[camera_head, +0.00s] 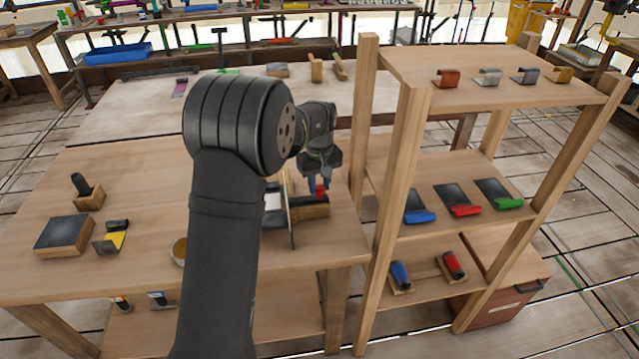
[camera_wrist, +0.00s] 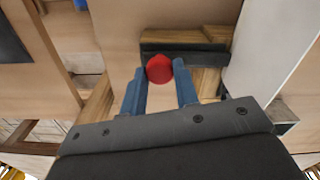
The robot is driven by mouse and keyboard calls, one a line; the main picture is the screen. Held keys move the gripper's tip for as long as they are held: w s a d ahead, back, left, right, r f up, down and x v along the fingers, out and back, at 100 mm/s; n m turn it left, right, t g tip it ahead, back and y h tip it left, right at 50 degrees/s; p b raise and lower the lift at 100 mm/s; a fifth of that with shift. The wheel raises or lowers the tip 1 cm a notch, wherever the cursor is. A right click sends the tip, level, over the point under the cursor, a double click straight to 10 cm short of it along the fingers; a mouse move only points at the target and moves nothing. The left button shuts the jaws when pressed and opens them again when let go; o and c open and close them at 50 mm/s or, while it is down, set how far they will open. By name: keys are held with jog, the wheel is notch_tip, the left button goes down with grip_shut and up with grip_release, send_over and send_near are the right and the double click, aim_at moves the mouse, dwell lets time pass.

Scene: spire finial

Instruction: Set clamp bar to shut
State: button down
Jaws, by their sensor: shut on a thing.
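My gripper (camera_head: 319,182) has blue fingers and is shut on a red knob (camera_head: 320,191) at the right end of the workbench. In the wrist view the round red knob (camera_wrist: 159,69) shows between the tips of the gripper (camera_wrist: 161,76). A dark bar (camera_wrist: 200,60), which looks like the clamp bar, lies along a wooden block (camera_wrist: 185,36) just beyond the fingertips. In the head view the wooden block with its dark side (camera_head: 312,212) sits under the gripper. My arm hides part of this area, and I cannot tell how the knob joins the bar.
A thin upright panel (camera_head: 292,215) stands beside the block; a pale panel (camera_wrist: 275,50) is close on the right in the wrist view. A wooden shelf rack (camera_head: 400,180) with coloured scrapers and hooks stands close to the right. Blocks and tools lie on the bench's left (camera_head: 130,185).

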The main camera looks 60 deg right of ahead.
aim_at(287, 200)
jog(key=w+a, duration=0.6)
jog(key=shift+w+a, duration=0.15)
jog(key=shift+w, duration=0.05)
jog(key=c, duration=1.1)
grip_release()
jog(key=shift+w+a, duration=0.1)
jog(key=shift+r, duration=0.55)
notch_tip(287, 200, up, 16)
jog(key=shift+r, duration=0.2)
jog(key=shift+f, duration=0.15)
